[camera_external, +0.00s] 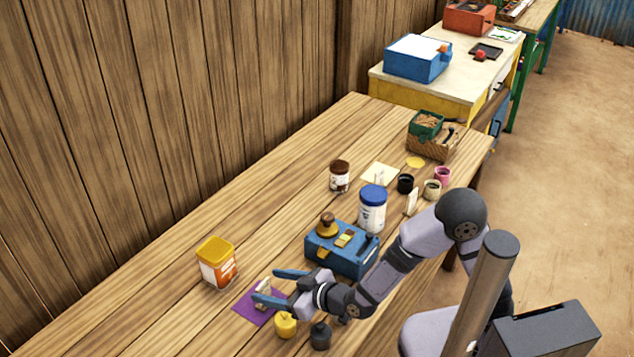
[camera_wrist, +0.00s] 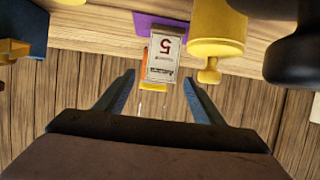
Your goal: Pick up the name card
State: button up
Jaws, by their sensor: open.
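A small cream card (camera_external: 263,285) stands on a purple mat (camera_external: 243,308) near the front of the wooden table. In the wrist view the card (camera_wrist: 163,58) shows a red 5, upside down, and small print too blurred to read. I cannot tell whether it is the name card. My gripper (camera_external: 266,286) is open at the purple mat, its blue fingers on either side of the card. In the wrist view my gripper (camera_wrist: 159,78) has the card between and just beyond its fingertips, with gaps at both sides.
A yellow weight-like object (camera_external: 284,325) and a dark one (camera_external: 320,336) stand close beside my gripper. An orange-and-white tub (camera_external: 217,264) stands beyond the mat. A blue box (camera_external: 340,252) is to the right. Jars, cups and a basket (camera_external: 430,146) fill the far end.

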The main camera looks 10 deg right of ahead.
jog(key=shift+f, duration=0.5)
jog(key=shift+p+x, duration=0.45)
jog(key=shift+x, duration=3.2)
jog(key=shift+a+r, duration=0.1)
jog(key=shift+r, duration=0.15)
jog(key=c, duration=1.1)
